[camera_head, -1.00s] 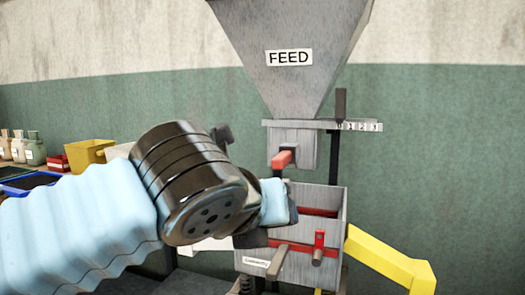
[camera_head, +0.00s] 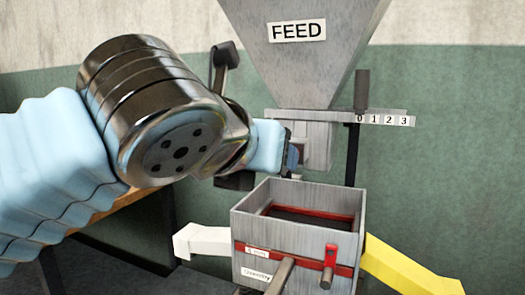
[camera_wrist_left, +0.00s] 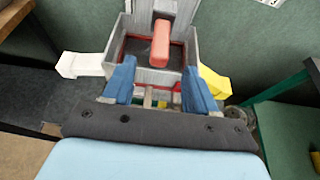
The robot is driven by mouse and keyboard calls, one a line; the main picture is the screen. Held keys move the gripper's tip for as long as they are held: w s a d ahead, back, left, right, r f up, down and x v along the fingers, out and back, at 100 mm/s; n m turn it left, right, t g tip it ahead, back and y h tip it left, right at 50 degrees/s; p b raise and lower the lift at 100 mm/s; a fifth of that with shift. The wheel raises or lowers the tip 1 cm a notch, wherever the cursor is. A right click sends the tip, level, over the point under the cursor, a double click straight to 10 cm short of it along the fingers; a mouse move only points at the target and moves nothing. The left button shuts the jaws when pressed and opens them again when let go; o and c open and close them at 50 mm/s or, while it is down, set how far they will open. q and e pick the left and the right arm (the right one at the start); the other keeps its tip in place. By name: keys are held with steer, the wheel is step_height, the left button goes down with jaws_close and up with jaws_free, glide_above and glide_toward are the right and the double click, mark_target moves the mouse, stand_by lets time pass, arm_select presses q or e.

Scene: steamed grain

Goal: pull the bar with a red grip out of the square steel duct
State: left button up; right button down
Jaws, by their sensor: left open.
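The square steel duct (camera_head: 317,140) hangs under the grey feed hopper. The bar's red grip (camera_wrist_left: 160,42) sticks out of the duct toward me in the left wrist view. In the head view the grip is hidden behind my left gripper (camera_head: 291,156), which is at the duct's front. The gripper is open. In the left wrist view its two blue fingers (camera_wrist_left: 158,66) stand apart on either side of the grip's near end. I cannot tell how deep the grip sits between them. My right gripper is not in view.
Below the duct stands an open steel box (camera_head: 300,240) with red bands and a rod in front. A white chute (camera_head: 203,242) juts out left of it, a yellow chute (camera_head: 410,268) right. A scale (camera_head: 385,119) marked 0 to 3 is beside the duct.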

mark_target(300, 147)
arm_select(q)
steer(key=x, duration=0.7)
steer(key=shift+w+d+f, duration=0.1)
steer(key=shift+w+f, duration=0.05)
steer(key=shift+w, duration=0.25)
jaws_close()
